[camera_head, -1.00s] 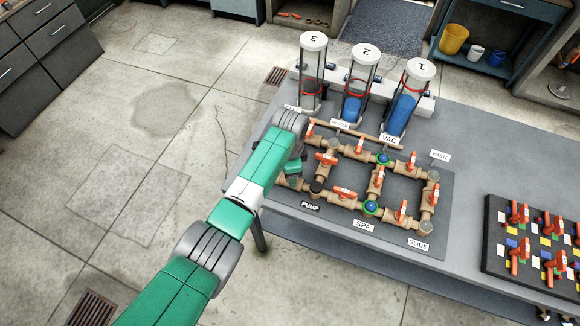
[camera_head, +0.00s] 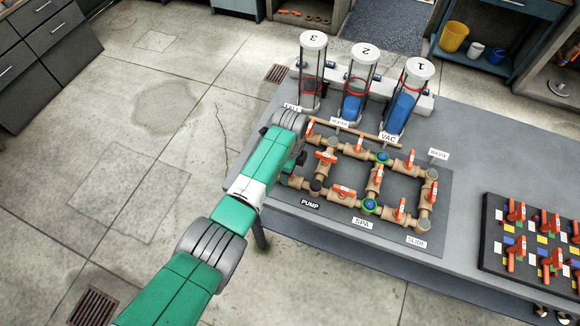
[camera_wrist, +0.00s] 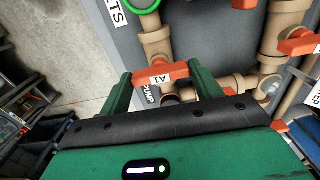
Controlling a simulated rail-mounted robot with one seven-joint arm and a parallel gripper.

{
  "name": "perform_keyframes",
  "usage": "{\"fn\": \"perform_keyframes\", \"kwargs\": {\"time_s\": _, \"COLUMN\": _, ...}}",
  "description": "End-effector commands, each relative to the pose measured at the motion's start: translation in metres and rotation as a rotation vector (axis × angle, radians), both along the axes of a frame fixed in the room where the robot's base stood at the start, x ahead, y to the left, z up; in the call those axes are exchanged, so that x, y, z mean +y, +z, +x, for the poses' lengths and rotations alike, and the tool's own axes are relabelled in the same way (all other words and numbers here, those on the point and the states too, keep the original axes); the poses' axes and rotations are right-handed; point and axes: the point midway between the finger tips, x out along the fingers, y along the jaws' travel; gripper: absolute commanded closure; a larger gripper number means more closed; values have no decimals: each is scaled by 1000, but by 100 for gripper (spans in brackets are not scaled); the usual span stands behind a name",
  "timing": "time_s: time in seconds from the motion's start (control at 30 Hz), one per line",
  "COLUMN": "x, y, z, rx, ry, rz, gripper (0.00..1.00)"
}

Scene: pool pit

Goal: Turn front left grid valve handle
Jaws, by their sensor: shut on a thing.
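In the wrist view, an orange valve handle marked A1 (camera_wrist: 160,74) lies across a tan pipe, between the two green fingers of my gripper (camera_wrist: 162,88). The gripper is shut on this handle, with one finger at each end of it.
The pipe grid stands on a grey table (camera_head: 468,190). Three clear cylinders (camera_head: 354,95) stand behind it. A dark board with several orange handles (camera_head: 532,245) is at the right. Open floor lies left.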

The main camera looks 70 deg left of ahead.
Motion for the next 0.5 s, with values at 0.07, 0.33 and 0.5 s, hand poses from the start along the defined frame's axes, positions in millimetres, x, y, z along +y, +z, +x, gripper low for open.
{"fn": "perform_keyframes", "kwargs": {"time_s": 0.07, "x": 0, "y": 1, "z": 1, "rx": -1, "ry": -7, "rz": 1, "gripper": 59}}
{"fn": "perform_keyframes", "kwargs": {"time_s": 0.33, "x": 0, "y": 1, "z": 1, "rx": -1, "ry": -10, "rz": 1, "gripper": 59}}
{"fn": "perform_keyframes", "kwargs": {"time_s": 0.5, "x": 0, "y": 1, "z": 1, "rx": -1, "ry": -10, "rz": 1, "gripper": 23}}
